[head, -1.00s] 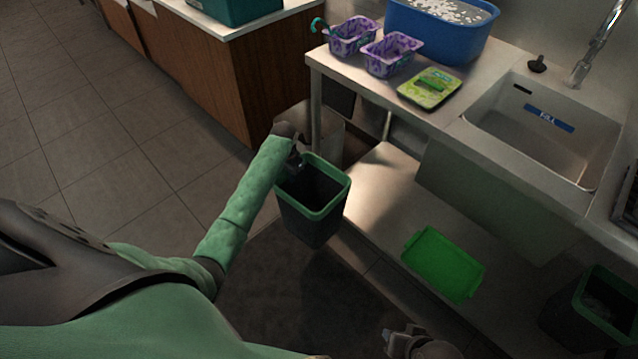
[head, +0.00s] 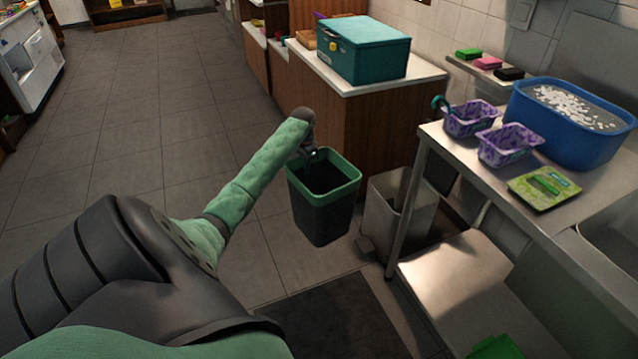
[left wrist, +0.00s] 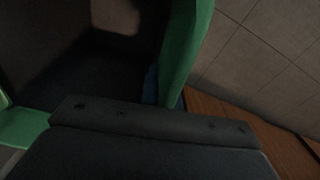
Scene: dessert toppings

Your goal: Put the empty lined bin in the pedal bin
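The lined bin (head: 322,208) is dark with a green rim and looks empty inside. My left gripper (head: 312,156) is shut on its back-left rim and holds it upright, seemingly above the floor. The left wrist view shows the green rim (left wrist: 188,50) close up beside the gripper body; the fingertips are hidden there. The pedal bin (head: 388,222), a grey metal box, stands on the floor just right of the lined bin, beside the steel table's leg. Its top looks open, with a dark inside. My right gripper is out of view.
The steel table (head: 450,150) carries purple tubs (head: 508,146), a green packet (head: 543,188) and a blue basin (head: 570,135). A wooden cabinet (head: 380,125) with a teal box (head: 364,50) stands behind the bins. A dark mat (head: 335,320) lies in front. The tiled floor at left is clear.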

